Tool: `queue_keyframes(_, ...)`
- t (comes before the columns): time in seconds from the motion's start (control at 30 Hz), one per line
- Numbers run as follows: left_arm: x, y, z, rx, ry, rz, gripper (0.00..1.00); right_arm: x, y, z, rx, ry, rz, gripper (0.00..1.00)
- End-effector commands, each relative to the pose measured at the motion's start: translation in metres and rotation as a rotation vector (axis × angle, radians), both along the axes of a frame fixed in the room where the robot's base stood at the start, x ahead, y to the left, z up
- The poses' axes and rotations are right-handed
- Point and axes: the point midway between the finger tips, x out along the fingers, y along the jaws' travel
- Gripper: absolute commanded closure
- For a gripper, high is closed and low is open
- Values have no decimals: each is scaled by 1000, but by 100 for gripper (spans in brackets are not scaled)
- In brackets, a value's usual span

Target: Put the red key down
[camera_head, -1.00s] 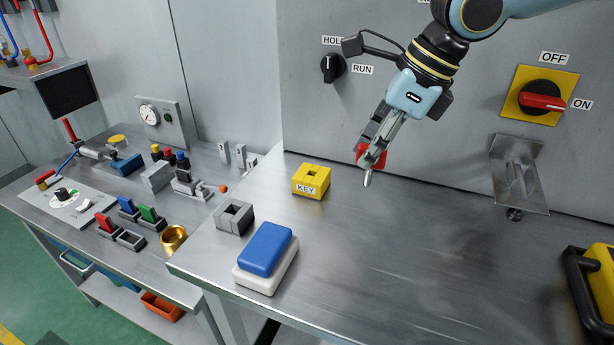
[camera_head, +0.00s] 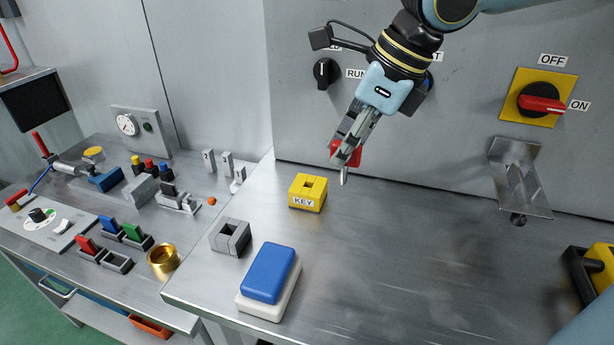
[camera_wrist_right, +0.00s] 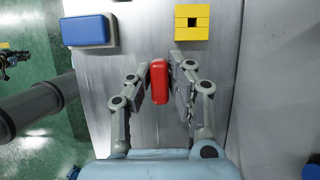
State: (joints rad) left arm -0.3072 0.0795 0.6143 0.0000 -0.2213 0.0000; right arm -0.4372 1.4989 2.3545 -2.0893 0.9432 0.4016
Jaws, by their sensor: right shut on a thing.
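My right gripper (camera_head: 350,150) is shut on the red key (camera_head: 345,153) and holds it above the steel table, to the right of the yellow KEY holder. In the right wrist view the key's red handle (camera_wrist_right: 160,82) sits between the two fingers. A silver shaft points down from the key in the head view. The yellow block labelled KEY (camera_head: 308,191) stands on the table with a square hole in its top. It also shows at the top of the right wrist view (camera_wrist_right: 192,22).
A grey block with a square hole (camera_head: 230,237) and a blue-topped white box (camera_head: 270,280) stand left of the KEY block. A metal bracket (camera_head: 520,178) is on the panel at right. A yellow-black case (camera_head: 597,270) lies at the right edge. The table's middle is clear.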

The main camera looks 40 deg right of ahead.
Motion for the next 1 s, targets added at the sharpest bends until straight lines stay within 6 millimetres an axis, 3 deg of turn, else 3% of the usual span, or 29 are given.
queue_keyframes(0.03, -1, 0, -22, 0, 1, 0, 100, 8, -1, -13, 1, -9, -8, 100)
queue_keyframes(0.2, 2, 0, -60, 0, -1, 0, 100, 25, -3, -24, 5, -8, -2, 100)
queue_keyframes(0.43, 7, 0, -71, 0, -11, -1, 100, 48, -6, -31, 13, -5, -2, 100)
queue_keyframes(0.7, 8, 0, -68, 0, -11, -1, 100, 83, -14, -49, 6, -2, -3, 100)
queue_keyframes(1.0, 6, 0, -66, 1, -8, -1, 100, 90, -16, -70, 3, 4, 0, 100)
